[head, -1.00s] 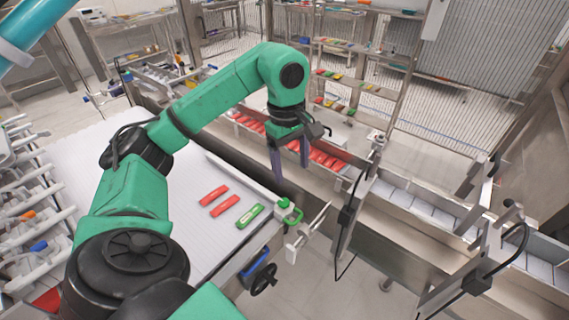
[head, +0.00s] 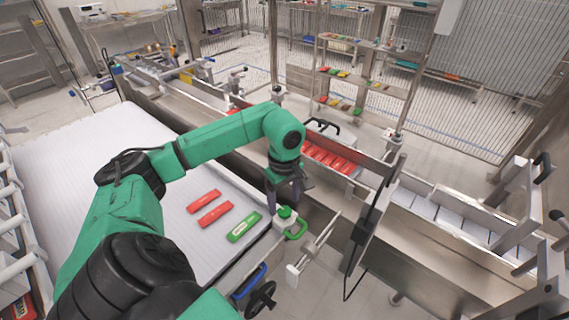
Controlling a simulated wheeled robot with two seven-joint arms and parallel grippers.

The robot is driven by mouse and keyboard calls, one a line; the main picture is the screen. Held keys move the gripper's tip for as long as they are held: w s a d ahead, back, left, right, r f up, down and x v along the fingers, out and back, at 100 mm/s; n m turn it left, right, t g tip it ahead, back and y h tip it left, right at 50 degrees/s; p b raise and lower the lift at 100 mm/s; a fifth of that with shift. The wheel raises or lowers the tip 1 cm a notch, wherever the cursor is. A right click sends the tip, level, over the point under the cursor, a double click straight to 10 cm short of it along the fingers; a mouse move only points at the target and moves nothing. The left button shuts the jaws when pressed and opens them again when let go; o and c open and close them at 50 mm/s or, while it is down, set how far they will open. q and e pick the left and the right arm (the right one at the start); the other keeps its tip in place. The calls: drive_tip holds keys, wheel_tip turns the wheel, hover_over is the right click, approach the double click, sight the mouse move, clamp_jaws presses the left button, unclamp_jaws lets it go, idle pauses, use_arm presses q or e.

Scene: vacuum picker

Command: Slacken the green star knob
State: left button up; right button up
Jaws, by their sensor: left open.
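The green star knob (head: 286,212) sits on top of a pale clamp block at the right edge of the white belt table, beside a green loop handle (head: 298,230). My left gripper (head: 285,201) points down just above the knob, its open fingers apart on either side of the knob's top. I cannot tell whether the fingers touch it. The upper part of the knob is partly hidden by the gripper. My right gripper is not in view.
On the white belt (head: 90,190) lie two red packs (head: 214,213) and one green pack (head: 244,227), close left of the knob. A metal rail (head: 318,245) sticks out to the right. A blue handle (head: 249,281) and black handwheel (head: 261,299) are below.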

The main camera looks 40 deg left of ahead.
sight(285, 214)
use_arm(q)
drive_tip(key=shift+d+f, duration=0.1)
drive_tip(key=shift+f, duration=1.05)
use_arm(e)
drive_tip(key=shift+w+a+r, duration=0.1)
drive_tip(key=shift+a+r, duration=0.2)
use_arm(q)
clamp_jaws()
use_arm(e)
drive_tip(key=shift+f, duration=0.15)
